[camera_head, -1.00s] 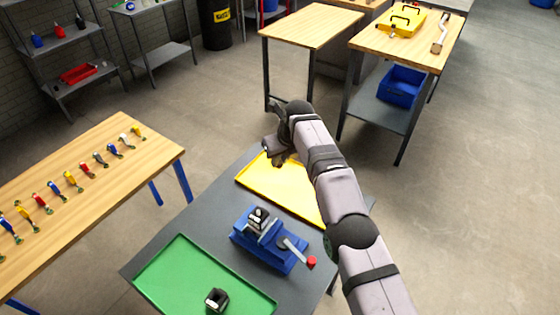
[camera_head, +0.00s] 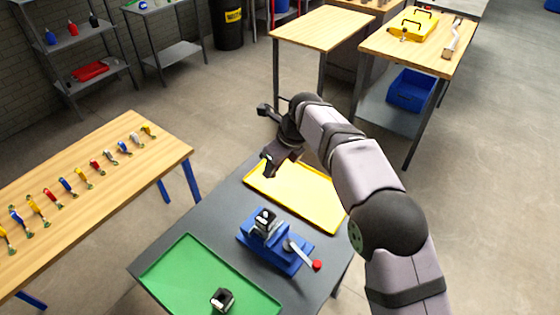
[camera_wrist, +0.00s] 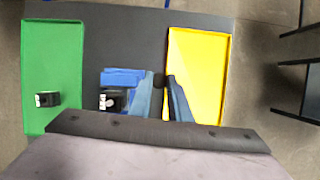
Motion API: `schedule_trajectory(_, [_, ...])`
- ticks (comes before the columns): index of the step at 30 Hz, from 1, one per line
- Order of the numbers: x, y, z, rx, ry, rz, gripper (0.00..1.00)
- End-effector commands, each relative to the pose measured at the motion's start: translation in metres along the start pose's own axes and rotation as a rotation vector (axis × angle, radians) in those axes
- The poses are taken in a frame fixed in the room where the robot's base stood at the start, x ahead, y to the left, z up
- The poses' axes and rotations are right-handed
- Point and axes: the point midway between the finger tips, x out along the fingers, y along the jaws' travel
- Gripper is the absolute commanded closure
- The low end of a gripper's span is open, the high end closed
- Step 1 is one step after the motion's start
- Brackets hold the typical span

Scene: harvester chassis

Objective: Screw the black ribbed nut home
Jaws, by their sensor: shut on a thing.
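My gripper (camera_head: 267,167) hangs above the left end of the yellow tray in the head view. In the wrist view my gripper (camera_wrist: 162,84) has its two fingers close together on a small dark round piece (camera_wrist: 159,80), seemingly the black ribbed nut; its ribs cannot be made out. In the head view the piece is hidden. A blue vise (camera_head: 282,262) stands on the grey table and holds a dark block (camera_head: 265,220) with a pale top. The vise (camera_wrist: 122,76) lies just left of the fingers in the wrist view.
A yellow tray (camera_head: 332,222) lies behind the vise, and a green tray (camera_head: 165,270) with another dark block (camera_head: 222,298) in front. The vise's lever ends in a red knob (camera_head: 317,265). A wooden table (camera_head: 110,205) with several coloured items stands left. Grey tabletop (camera_head: 215,210) is bare left of the vise.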

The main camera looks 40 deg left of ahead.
Motion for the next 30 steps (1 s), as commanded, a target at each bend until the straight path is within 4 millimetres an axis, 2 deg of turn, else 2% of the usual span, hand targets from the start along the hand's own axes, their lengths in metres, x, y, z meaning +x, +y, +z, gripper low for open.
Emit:
schedule_trajectory(1, [-0.009, 0.011, -0.002, -0.033, -0.002, 0.015, 1.0])
schedule_trajectory(6, [-0.027, 0.042, -0.016, -0.147, -0.008, 0.058, 1.0])
schedule_trajectory(15, [-0.045, 0.081, -0.038, -0.274, -0.018, 0.105, 1.0])
schedule_trajectory(21, [-0.049, 0.09, -0.044, -0.301, -0.021, 0.116, 1.0])
schedule_trajectory(30, [-0.049, 0.09, -0.044, -0.303, -0.021, 0.116, 1.0])
